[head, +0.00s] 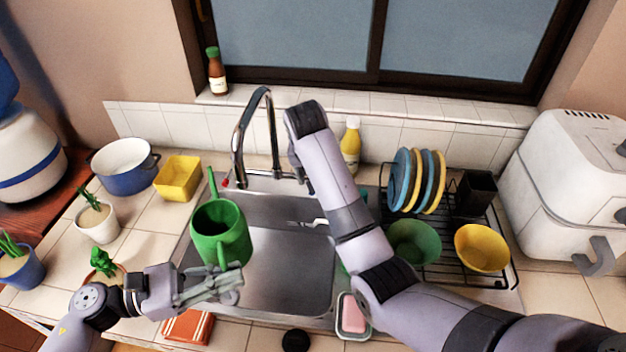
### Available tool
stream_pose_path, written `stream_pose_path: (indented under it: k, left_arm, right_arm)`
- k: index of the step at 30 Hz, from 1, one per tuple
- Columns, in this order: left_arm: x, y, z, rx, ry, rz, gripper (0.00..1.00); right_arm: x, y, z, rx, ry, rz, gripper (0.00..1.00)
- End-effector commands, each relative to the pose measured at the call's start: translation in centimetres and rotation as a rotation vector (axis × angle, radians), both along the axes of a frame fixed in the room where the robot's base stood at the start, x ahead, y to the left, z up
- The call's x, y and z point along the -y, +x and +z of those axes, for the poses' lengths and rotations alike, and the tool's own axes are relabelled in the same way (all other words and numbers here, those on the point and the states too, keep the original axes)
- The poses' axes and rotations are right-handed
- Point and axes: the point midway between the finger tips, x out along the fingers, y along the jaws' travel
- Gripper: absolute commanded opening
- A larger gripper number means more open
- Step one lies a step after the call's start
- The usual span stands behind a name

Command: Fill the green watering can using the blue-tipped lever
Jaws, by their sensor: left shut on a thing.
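The green watering can (221,237) is held upright over the left part of the sink, its spout pointing to the back. My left gripper (228,284) is shut on its near side, where the handle is. The faucet (264,92) arches up behind the sink, to the right of the can. A red-tipped lever (226,183) shows left of the faucet base. The blue-tipped lever is not visible; my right arm covers the area right of the faucet base. My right gripper (298,170) points down there, mostly hidden behind its own wrist, and its fingers cannot be made out.
The metal sink (290,285) holds a fork (308,223). A yellow tub (177,178), blue pot (125,166) and potted plants stand on the left. A dish rack (480,250) with plates and bowls stands on the right. A yellow bottle (351,147) is behind my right arm.

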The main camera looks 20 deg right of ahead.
Motion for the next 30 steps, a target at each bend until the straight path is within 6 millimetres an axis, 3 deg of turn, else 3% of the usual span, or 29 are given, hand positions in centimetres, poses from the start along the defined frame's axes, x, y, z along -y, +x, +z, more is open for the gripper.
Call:
stream_pose_path:
  k: [7, 19, 30]
  left_arm:
    - [0.0, 0.0, 0.1, 0.001, -0.001, 0.000, 0.00]
    - [0.0, 0.0, 0.1, 0.001, -0.001, 0.000, 0.00]
    - [0.0, 0.0, 0.1, 0.001, -0.001, 0.000, 0.00]
  right_arm:
    - [0.6, 1.2, -3.3, -0.002, -0.001, -0.002, 0.32]
    - [0.7, 1.6, -4.0, 0.000, 0.000, -0.001, 0.32]
    - [0.7, 1.6, -4.0, 0.001, 0.000, -0.001, 0.08]
